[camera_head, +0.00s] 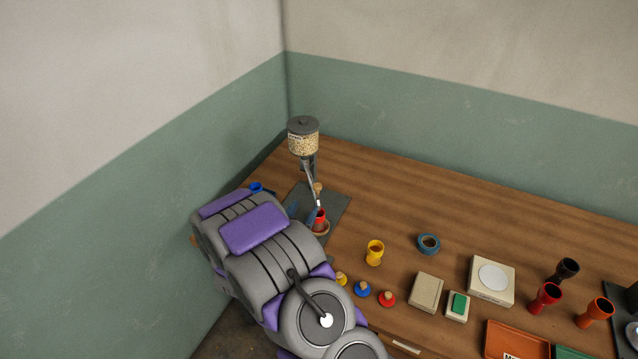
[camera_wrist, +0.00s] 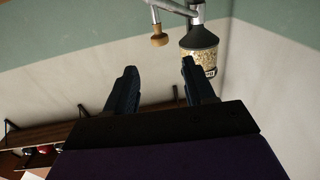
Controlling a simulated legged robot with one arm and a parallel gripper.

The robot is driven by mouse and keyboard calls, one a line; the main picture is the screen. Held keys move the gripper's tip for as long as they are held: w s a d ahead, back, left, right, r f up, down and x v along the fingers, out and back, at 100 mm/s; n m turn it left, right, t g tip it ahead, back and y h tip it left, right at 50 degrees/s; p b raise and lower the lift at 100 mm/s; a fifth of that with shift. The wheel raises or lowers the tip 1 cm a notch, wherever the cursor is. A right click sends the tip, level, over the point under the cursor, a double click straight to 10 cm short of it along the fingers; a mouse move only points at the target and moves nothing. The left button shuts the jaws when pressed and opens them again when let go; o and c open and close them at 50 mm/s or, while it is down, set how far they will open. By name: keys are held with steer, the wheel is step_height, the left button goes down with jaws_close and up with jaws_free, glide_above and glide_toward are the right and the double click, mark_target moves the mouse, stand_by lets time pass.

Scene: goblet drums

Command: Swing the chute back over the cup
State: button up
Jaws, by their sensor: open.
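The chute (camera_head: 313,184) is a thin grey tube slanting down from under the grain hopper (camera_head: 303,141). A small wooden knob (camera_head: 318,187) stands on it. Its lower end appears right at the mouth of the red cup (camera_head: 320,215), which stands on a round wooden coaster; I cannot tell whether it is exactly centred. My gripper (camera_head: 302,212) is low, left of the cup, partly hidden by my arm. In the wrist view, which looks upside down, my gripper (camera_wrist: 160,82) is open and empty; the knob (camera_wrist: 158,37) and hopper (camera_wrist: 200,55) lie beyond its fingertips, apart from them.
A dark mat (camera_head: 339,204) lies under the dispenser. A blue item (camera_head: 257,187) is at the left, near my arm. The back of the table is clear.

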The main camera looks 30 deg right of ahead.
mark_target(311, 183)
steer(key=b+x, duration=0.2)
steer(key=x, duration=1.1)
steer(key=shift+w+d, duration=0.25)
steer(key=shift+a, duration=0.1)
steer(key=shift+c, duration=0.5)
jaws_close()
